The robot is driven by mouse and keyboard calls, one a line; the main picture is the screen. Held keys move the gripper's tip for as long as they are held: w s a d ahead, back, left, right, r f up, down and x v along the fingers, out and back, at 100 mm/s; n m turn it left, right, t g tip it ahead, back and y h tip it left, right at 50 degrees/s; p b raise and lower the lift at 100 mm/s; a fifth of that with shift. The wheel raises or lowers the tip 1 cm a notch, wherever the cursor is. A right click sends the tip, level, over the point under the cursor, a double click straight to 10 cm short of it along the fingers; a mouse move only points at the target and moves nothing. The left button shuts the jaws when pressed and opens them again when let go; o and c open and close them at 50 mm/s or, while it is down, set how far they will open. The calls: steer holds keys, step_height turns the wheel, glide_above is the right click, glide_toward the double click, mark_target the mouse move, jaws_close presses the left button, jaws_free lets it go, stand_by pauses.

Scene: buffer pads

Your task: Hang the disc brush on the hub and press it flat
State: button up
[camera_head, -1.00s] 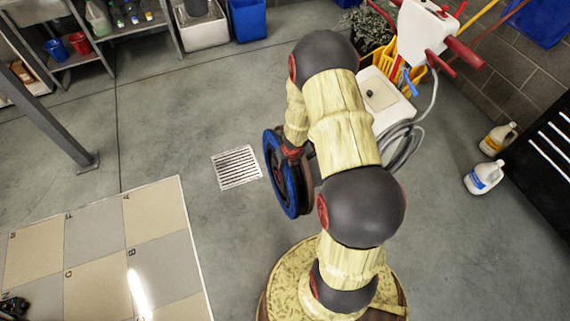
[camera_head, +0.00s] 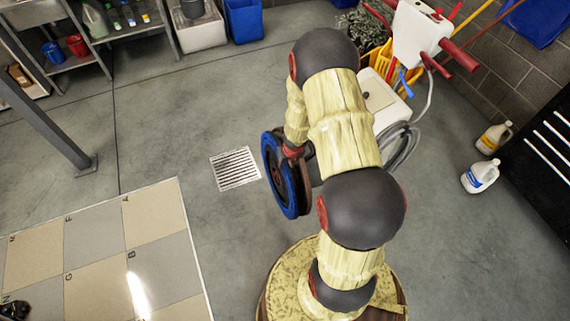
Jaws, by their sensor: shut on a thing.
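The disc brush is a large round disc with a blue face (camera_head: 272,174), left of my arm in the middle of the view. It stands on edge, nearly upright, its blue face turned left, with a brown round part behind it on the right. My gripper (camera_head: 292,152) is at its upper edge, shut on it; the fingertips are mostly hidden. The white floor machine (camera_head: 414,28) with red handles stands behind my arm at the upper right. Its lower body is largely covered by my arm. I cannot make out the hub, nor whether the disc touches it.
A floor drain (camera_head: 235,168) lies left of the disc. A tiled mat (camera_head: 95,245) covers the lower left. A grey post (camera_head: 45,125) and shelves are at the upper left. Two white jugs (camera_head: 480,176) stand at right by a black rack. Open floor lies around the drain.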

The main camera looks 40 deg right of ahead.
steer(key=shift+r, duration=0.2)
steer(key=o, duration=0.8)
steer(key=shift+o, duration=0.7)
steer(key=shift+s+f, duration=0.1)
steer(key=shift+v, duration=6)
